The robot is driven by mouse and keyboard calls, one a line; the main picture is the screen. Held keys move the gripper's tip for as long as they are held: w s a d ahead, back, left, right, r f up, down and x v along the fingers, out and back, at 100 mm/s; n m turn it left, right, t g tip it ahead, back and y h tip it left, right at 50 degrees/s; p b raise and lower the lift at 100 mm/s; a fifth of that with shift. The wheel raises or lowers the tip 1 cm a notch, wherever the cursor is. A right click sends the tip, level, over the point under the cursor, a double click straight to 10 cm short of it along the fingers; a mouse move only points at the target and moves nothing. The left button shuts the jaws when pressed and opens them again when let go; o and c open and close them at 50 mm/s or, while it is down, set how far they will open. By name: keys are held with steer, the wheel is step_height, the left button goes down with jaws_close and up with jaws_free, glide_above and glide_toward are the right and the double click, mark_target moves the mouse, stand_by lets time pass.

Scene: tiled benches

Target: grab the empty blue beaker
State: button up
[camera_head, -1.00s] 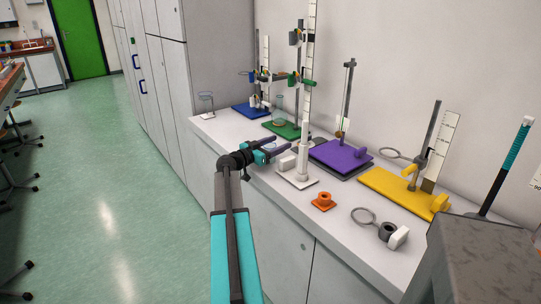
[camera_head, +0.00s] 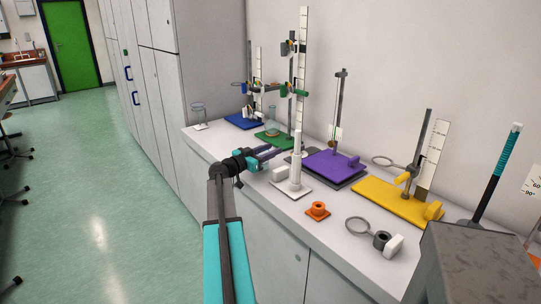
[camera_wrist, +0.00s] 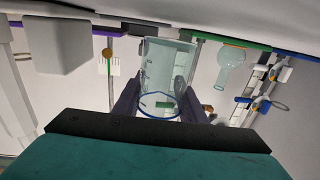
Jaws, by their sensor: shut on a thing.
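In the wrist view a clear glass beaker (camera_wrist: 163,66) with a blue-edged rim (camera_wrist: 150,94) sits between my two dark fingers. The glass looks empty. My gripper (camera_wrist: 157,92) is shut on the beaker, one finger on each side. In the head view my gripper (camera_head: 276,153) reaches over the bench from the front edge, left of the white stand. The beaker cannot be clearly made out there.
On the bench (camera_head: 338,215) stand a white stand (camera_head: 293,187), an orange piece (camera_head: 317,210), a purple base (camera_head: 328,162) and a yellow base (camera_head: 391,203). A green base (camera_head: 278,141) with glassware (camera_head: 271,128) and a blue base (camera_head: 243,120) stand farther back.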

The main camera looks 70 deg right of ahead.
steer(key=shift+r, duration=0.8)
steer(key=w+a+r+b, duration=0.1)
steer(key=w+a+b, duration=0.1)
steer(key=a, duration=1.4)
steer(key=shift+r+b, duration=0.4)
steer(key=shift+b, duration=0.3)
steer(key=shift+w, duration=0.1)
